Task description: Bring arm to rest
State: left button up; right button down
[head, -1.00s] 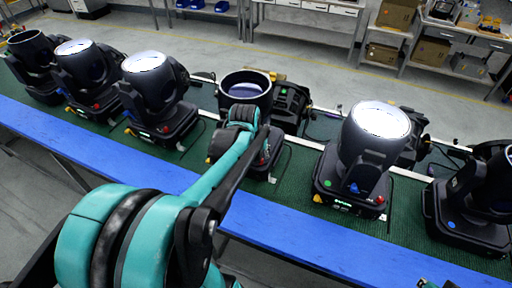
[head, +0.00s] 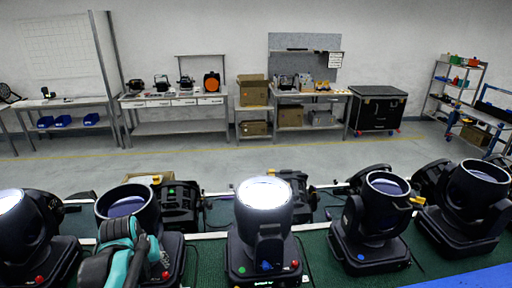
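My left arm comes up from the bottom left, teal and black, and ends at my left gripper (head: 124,235). It is in front of an open-topped black par can (head: 128,200) and covers part of that can's lower body. Its fingertips do not show clearly, and I cannot tell whether it touches the can. I see nothing held in it. My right gripper is out of view.
More par cans stand along the green-topped bench: a lit one at the left edge (head: 12,202), a bright one in the middle (head: 264,193), and two at right (head: 386,188) (head: 484,172). Shelves, a workbench (head: 172,102) and a black case (head: 376,108) line the back wall.

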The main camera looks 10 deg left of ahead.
pick_arm(q)
jog(key=s+d+f+m+t+b, duration=0.1)
jog(key=s+d+f+m+b, duration=0.1)
jog(key=d+f+b, duration=0.2)
jog(key=s+d+f+m+t+h+b, duration=0.1)
jog(key=s+d+f+b, duration=0.1)
jog(key=d+f+b, duration=0.3)
jog(key=s+d+f+m+b, duration=0.2)
jog(key=d+f+b, duration=0.3)
jog(key=d, duration=0.6)
notch_tip(320, 180, down, 2)
jog(key=shift+f+m+t+h, duration=0.2)
jog(key=shift+m+t+h, duration=0.1)
jog(key=shift+t, duration=0.1)
